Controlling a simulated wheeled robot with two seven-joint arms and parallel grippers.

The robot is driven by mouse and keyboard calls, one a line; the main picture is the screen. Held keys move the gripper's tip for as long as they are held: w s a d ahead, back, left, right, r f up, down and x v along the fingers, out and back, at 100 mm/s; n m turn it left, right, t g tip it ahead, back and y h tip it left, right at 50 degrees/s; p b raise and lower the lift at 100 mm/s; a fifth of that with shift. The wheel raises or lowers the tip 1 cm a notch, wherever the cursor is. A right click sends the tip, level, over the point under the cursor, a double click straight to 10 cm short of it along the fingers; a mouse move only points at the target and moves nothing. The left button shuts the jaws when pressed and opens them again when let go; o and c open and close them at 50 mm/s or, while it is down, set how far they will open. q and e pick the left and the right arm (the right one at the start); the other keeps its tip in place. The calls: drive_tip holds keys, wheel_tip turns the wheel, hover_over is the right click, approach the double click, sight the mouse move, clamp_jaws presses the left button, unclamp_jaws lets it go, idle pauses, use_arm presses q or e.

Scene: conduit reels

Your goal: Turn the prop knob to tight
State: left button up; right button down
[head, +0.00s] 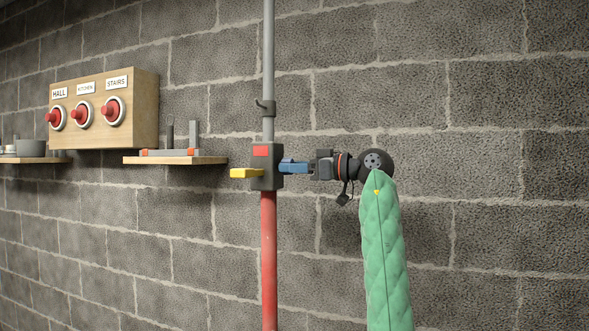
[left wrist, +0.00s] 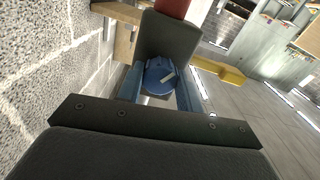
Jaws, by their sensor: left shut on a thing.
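The prop is a vertical pole against the block wall, with a grey upper tube (head: 268,60) and a red lower tube (head: 268,250). A dark grey clamp block (head: 266,180) joins them, with a red patch on its front and a yellow lever (head: 246,173) sticking out left. My left gripper (head: 287,166) reaches in from the right with its blue fingers at the block's right side. My right gripper is not in view.
Another shelf (head: 45,159) holds a grey cup. The wall right of the pole is bare.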

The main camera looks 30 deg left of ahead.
use_arm(q)
drive_tip(key=shift+r+m+p, duration=0.1)
drive_tip(key=shift+m+p, duration=5.1)
drive_tip(key=shift+m, duration=9)
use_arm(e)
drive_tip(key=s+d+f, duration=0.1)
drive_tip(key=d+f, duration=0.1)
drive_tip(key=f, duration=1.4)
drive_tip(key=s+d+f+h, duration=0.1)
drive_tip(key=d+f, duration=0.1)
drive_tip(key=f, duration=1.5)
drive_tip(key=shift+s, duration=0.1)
use_arm(q)
drive_tip(key=o, duration=1)
